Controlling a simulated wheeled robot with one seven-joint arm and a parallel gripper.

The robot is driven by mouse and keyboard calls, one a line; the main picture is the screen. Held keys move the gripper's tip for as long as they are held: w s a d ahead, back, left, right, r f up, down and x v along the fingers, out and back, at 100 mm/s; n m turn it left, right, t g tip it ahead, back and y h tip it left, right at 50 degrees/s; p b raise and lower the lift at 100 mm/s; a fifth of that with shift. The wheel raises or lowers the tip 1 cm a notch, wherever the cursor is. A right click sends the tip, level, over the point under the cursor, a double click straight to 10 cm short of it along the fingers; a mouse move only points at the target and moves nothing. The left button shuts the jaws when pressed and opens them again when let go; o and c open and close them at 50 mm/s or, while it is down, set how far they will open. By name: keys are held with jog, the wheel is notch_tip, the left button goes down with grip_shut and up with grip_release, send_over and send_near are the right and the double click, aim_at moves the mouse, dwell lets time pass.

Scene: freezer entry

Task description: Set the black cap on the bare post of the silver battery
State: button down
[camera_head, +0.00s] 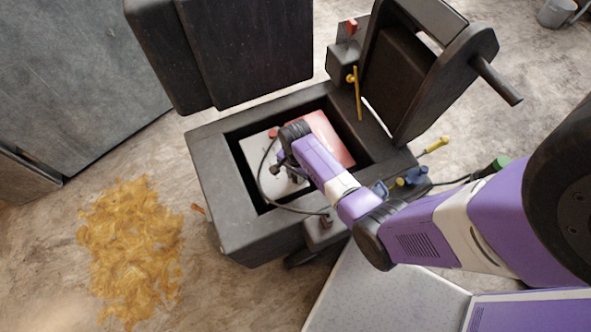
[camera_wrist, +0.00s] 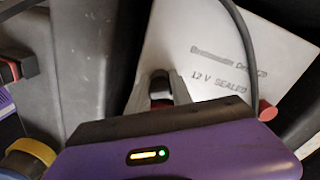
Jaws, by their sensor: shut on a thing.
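The silver battery (camera_head: 256,153) lies in the open well of the dark cart. In the wrist view its pale top (camera_wrist: 205,42) reads "12 V SEALED". A red terminal cap (camera_wrist: 267,110) shows at its lower right corner in that view. My gripper (camera_wrist: 161,92) is over the near end of the battery, shut on a small dark piece that appears to be the black cap (camera_wrist: 161,76). In the head view my gripper (camera_head: 279,166) reaches down into the well. The bare post cannot be made out; the fingers and wrist hide that area.
A red battery (camera_head: 335,138) sits beside the silver one. A black cable (camera_head: 260,178) loops past my wrist. The well's dark rim (camera_head: 222,205) closes in around my gripper.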

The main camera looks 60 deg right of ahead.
jog(key=shift+f, duration=0.1)
jog(key=c, duration=1.1)
grip_release()
jog(key=shift+o, duration=0.2)
jog(key=shift+r+p, duration=0.3)
jog(key=shift+r, duration=3.65)
